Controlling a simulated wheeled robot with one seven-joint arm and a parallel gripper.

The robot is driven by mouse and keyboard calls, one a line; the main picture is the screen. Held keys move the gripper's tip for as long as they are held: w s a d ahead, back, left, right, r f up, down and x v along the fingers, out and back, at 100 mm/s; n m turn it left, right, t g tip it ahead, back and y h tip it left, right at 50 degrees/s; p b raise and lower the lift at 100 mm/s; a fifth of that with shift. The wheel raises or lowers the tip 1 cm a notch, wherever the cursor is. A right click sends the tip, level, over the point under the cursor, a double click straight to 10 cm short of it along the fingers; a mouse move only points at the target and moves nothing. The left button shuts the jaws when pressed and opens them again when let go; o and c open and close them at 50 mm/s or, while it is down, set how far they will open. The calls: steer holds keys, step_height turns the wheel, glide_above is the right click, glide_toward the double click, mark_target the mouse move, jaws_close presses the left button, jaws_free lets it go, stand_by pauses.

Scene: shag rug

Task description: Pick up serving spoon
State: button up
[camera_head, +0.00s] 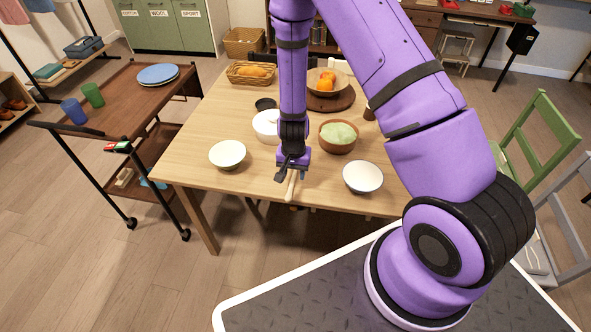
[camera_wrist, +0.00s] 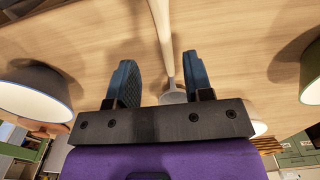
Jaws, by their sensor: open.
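The serving spoon (camera_head: 291,186) lies on the wooden table near its front edge, with its pale handle pointing toward the front. In the wrist view its handle (camera_wrist: 161,35) runs from the top edge down between my fingers, and a greyish end (camera_wrist: 173,97) shows just above the black gripper body. My gripper (camera_head: 292,171) is low over the spoon and points down. In the wrist view my gripper (camera_wrist: 160,78) is open, with one finger on each side of the spoon and gaps visible. Part of the spoon is hidden behind my gripper.
A cream bowl (camera_head: 227,154) stands left of my gripper and a blue-rimmed white bowl (camera_head: 362,177) right. A white bowl (camera_head: 266,125) and a brown bowl with green contents (camera_head: 338,146) stand behind. A fruit bowl (camera_head: 335,91) and bread basket (camera_head: 236,73) are farther back.

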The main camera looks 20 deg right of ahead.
mark_target(292, 183)
steer(key=shift+w+a+f, duration=0.1)
steer(key=shift+a+f, duration=0.05)
steer(key=shift+f, duration=1.05)
steer(key=shift+w+a+f, duration=0.1)
steer(key=shift+f, duration=1.1)
jaws_close()
